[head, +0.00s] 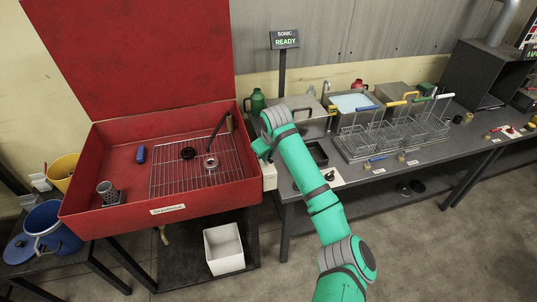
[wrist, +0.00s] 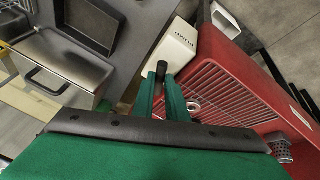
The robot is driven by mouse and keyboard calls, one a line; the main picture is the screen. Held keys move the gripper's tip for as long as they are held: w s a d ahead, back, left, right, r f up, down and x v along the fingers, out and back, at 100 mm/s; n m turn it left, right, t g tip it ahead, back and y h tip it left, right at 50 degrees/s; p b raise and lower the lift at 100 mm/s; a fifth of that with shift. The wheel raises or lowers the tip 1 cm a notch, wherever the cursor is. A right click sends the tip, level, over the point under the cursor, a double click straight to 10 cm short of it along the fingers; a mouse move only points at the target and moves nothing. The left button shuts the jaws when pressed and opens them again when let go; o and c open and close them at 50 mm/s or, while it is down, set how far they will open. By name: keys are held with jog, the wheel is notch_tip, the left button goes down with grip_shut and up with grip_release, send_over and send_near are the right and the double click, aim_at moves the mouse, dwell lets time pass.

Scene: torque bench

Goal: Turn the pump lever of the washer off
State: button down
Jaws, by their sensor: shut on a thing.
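The red washer (head: 85,165) stands at left in the head view with its lid up. Its white pump box (head: 269,177) is on its right side. The box, with lettering on it, also shows in the wrist view (wrist: 181,42). The black-tipped pump lever (wrist: 161,67) stands at the near edge of the box. My gripper (wrist: 160,78) is shut on the lever, one green finger on each side of its dark tip. In the head view my gripper (head: 262,153) is beside the washer's right wall, and my arm hides the lever there.
A wire rack (head: 185,185), a blue brush-like object (head: 141,154) and a metal cup (head: 107,191) are in the washer. The grey bench (head: 400,185) on the right holds wire baskets (head: 400,130) and a lidded metal tank (head: 308,122). A display (head: 285,40) reads READY.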

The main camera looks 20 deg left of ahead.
jog(key=shift+s+a+m+t+h, duration=0.15)
jog(key=shift+m+h, duration=0.3)
jog(key=shift+m, duration=0.65)
jog(key=shift+a+m+t+h, duration=0.2)
jog(key=shift+m+h, duration=0.25)
jog(key=shift+m, duration=0.65)
jog(key=c, duration=1.8)
grip_release()
jog(key=shift+o, duration=0.2)
jog(key=v, duration=1)
jog(key=shift+s+r, duration=0.2)
jog(key=shift+r, duration=0.2)
